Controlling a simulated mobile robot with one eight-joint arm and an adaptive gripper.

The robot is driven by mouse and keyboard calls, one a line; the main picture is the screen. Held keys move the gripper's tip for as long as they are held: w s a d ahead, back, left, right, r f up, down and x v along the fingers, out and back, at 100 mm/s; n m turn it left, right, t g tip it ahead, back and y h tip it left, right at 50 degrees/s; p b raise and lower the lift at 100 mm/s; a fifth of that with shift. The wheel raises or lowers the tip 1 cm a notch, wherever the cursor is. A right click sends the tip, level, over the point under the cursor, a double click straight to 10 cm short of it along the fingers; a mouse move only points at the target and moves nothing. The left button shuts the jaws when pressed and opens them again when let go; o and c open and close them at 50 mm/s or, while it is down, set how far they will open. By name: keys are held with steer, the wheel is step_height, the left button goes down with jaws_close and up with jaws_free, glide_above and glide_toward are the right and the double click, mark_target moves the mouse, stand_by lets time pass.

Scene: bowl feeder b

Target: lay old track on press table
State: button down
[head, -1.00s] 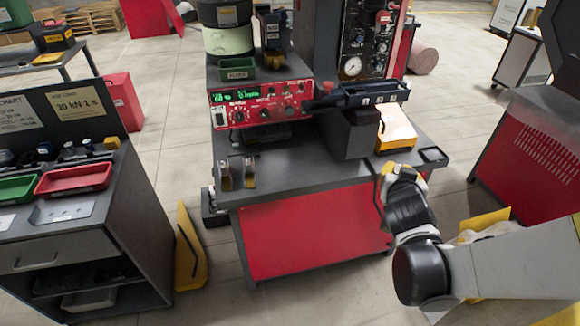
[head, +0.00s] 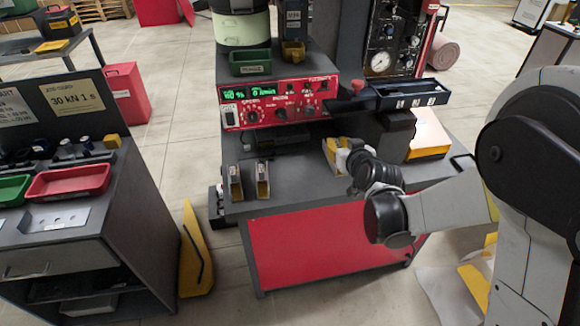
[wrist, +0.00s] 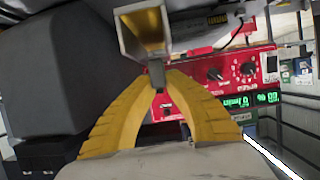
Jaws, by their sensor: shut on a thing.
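My gripper (head: 330,150) is over the dark-topped table (head: 300,195), below the red control box. In the wrist view its yellow fingers (wrist: 157,82) are shut on a dark tab under a metal channel piece (wrist: 140,20) with a yellow inside, seemingly the old track. Two similar metal channel pieces, one left (head: 235,183) and one right (head: 262,180), stand side by side at the table's left front, apart from my gripper. I cannot tell which surface is the press table.
A red control box (head: 280,103) with green digits stands behind my gripper. A black numbered rail (head: 405,95) juts right above a dark block. A white-and-yellow box (head: 430,135) is to the right. A cabinet (head: 130,215) with red (head: 68,181) and green trays stands left. Front-centre tabletop is clear.

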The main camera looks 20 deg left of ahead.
steer(key=a+f+b, duration=0.2)
steer(key=a+f, duration=0.1)
steer(key=s+a+f+b, duration=0.1)
steer(key=a+f+b, duration=0.1)
steer(key=a+f, duration=0.2)
steer(key=a+f+b, duration=0.2)
steer(key=a+f, duration=0.1)
steer(key=shift+s+a+f+b, duration=0.25)
steer(key=shift+a+f+b, duration=0.05)
steer(key=shift+a+f, duration=0.05)
steer(key=shift+r, duration=0.15)
steer(key=c, duration=1.5)
jaws_free()
